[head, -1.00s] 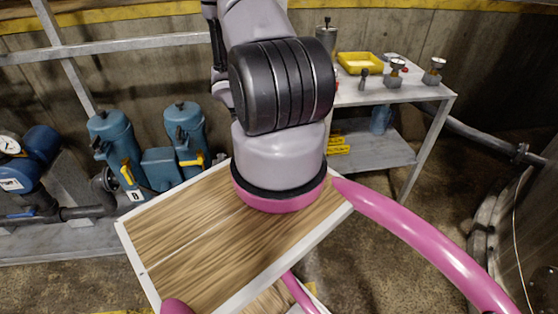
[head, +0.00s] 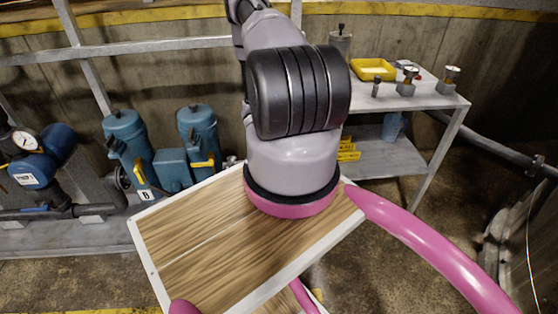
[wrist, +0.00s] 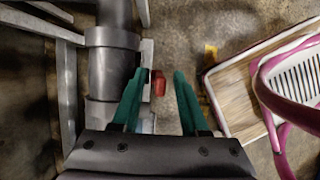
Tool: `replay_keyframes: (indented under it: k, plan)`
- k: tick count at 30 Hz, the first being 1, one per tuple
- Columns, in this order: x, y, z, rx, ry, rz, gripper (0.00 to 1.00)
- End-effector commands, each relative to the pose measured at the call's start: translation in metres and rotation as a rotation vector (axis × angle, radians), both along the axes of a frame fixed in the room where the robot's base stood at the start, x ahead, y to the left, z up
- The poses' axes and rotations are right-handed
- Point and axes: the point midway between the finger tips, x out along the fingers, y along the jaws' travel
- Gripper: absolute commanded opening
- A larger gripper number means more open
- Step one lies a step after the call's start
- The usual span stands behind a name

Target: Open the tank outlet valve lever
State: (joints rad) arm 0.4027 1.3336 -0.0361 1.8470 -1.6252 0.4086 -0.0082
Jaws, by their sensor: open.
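In the wrist view, my gripper (wrist: 158,74) shows its two green fingers spread apart, with nothing held between them. A small red piece (wrist: 158,83), which looks like the valve lever's handle, shows in the gap between the fingers, closer to the left one. It lies beside a thick grey pipe (wrist: 108,72) with wider collars. I cannot tell how far beyond the fingertips the red piece is, or whether a finger touches it. The valve body is partly hidden by the left finger. The head view shows neither my gripper nor the red piece.
Grey metal rails (wrist: 45,22) run close along the pipe's left side. In the head view, blue pumps (head: 128,142) with yellow levers stand at left. A metal table (head: 430,97) with a yellow tray (head: 373,69) stands at back right. Bare floor lies at right.

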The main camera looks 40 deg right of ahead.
Motion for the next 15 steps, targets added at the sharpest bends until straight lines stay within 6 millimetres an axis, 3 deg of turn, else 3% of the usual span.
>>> replay_keyframes:
  k: [5,8,9,15]
  plan:
    - [0.0001,-0.0001,0.0001,0.0,0.0,0.0,0.44]
    - [0.0,0.0,0.0002,0.0,0.0,0.0,0.06]
    - [0.0001,-0.0001,0.0002,0.0,0.0,0.0,0.0]
    - [0.0001,0.0,0.0003,0.0,0.0,-0.001,0.0]
